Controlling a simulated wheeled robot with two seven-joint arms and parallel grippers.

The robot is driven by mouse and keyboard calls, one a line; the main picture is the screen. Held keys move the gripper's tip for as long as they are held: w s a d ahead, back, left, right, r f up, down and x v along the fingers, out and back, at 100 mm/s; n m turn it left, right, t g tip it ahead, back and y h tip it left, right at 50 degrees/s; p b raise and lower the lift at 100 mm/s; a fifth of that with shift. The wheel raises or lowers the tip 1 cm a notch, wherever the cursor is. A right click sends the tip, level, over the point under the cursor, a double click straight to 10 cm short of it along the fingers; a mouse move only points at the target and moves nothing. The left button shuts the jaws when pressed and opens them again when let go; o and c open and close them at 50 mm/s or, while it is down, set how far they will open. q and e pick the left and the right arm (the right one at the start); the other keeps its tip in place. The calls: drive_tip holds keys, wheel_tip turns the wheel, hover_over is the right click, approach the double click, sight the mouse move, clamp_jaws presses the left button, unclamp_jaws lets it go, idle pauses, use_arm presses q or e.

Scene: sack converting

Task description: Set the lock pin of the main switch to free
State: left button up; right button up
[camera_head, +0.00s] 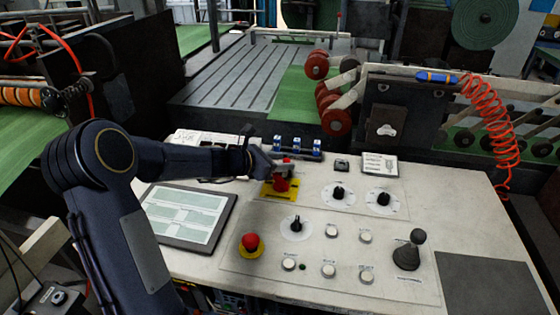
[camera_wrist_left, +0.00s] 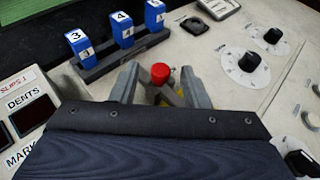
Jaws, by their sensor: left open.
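The main switch (camera_head: 281,185) is a red rotary handle on a yellow plate at the back middle of the sloping control desk. A round red knob (camera_wrist_left: 160,73), which looks like the lock pin's head, stands between the fingertips in the left wrist view. My left gripper (camera_head: 271,163) reaches over the switch from the left, fingers pointing down. It is open, with one finger on each side of the red knob; I cannot tell whether either touches it. The gripper hides most of the switch in the wrist view. The pin's setting cannot be read. My right gripper is out of view.
A rack of blue numbered blocks (camera_head: 297,147) stands just behind the switch. Black dials (camera_head: 338,193) lie to its right. A red mushroom button (camera_head: 250,242) and a joystick (camera_head: 408,252) sit nearer the front. A flat screen (camera_head: 186,215) lies under my left arm.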

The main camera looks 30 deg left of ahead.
use_arm(q)
drive_tip(key=shift+c, duration=0.3)
clamp_jaws()
drive_tip(key=shift+w+r, duration=0.1)
drive_tip(key=shift+w, duration=0.2)
drive_tip(key=shift+w+a+p, duration=0.25)
drive_tip(key=shift+w+p, duration=0.15)
drive_tip(key=shift+w, duration=0.2)
drive_tip(key=shift+w+a+p, duration=0.2)
drive_tip(key=shift+w+p, duration=0.15)
drive_tip(key=shift+w, duration=0.25)
drive_tip(key=shift+c, duration=2)
unclamp_jaws()
drive_tip(key=o, duration=0.5)
drive_tip(key=shift+w, duration=0.1)
drive_tip(key=shift+c, duration=0.2)
